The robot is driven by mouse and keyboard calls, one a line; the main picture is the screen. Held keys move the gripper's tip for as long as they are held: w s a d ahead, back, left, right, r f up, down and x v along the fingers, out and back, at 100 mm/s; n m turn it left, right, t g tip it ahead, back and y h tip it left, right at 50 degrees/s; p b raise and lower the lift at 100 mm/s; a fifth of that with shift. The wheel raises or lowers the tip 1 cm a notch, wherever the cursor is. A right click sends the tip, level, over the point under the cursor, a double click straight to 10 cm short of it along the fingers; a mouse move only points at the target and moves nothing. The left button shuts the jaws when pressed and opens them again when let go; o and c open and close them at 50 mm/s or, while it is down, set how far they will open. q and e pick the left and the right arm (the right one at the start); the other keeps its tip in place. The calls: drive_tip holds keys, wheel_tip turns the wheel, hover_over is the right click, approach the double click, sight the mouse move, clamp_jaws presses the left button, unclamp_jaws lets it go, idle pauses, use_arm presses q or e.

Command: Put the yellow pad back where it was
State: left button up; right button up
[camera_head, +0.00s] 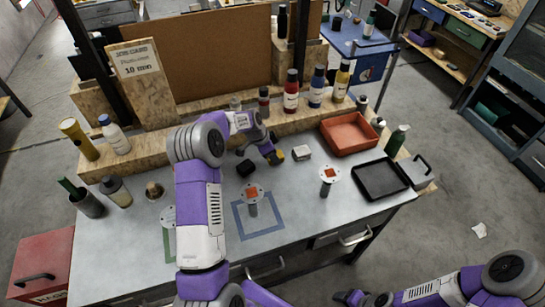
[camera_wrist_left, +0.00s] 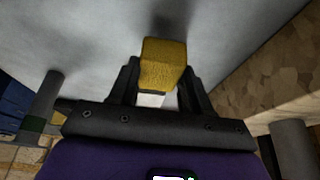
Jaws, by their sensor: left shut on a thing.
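The yellow pad (camera_head: 279,156) is a small block at the tip of my left gripper (camera_head: 271,155), over the back part of the grey table. The left wrist view shows the pad (camera_wrist_left: 163,62) between the two dark fingers, which are shut on it. Whether the pad touches the tabletop is unclear. A black block (camera_head: 245,168) lies to the left of the gripper and a white block (camera_head: 302,153) to the right. My right gripper (camera_head: 350,297) is at the bottom edge, small and dark, away from the tabletop; its fingers are not clear.
Blue tape (camera_head: 262,233) surrounds the middle one. An orange tray (camera_head: 349,134) and black tray (camera_head: 380,180) are at right. Bottles line the wooden ledge (camera_head: 220,128) behind.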

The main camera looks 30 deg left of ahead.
use_arm(q)
drive_tip(key=shift+f, duration=0.9)
drive_tip(key=shift+f, duration=0.1)
drive_tip(key=o, duration=1)
drive_tip(key=shift+o, duration=0.2)
drive_tip(key=v, duration=1.2)
drive_tip(key=shift+p, duration=0.35)
drive_tip(key=shift+w, duration=0.1)
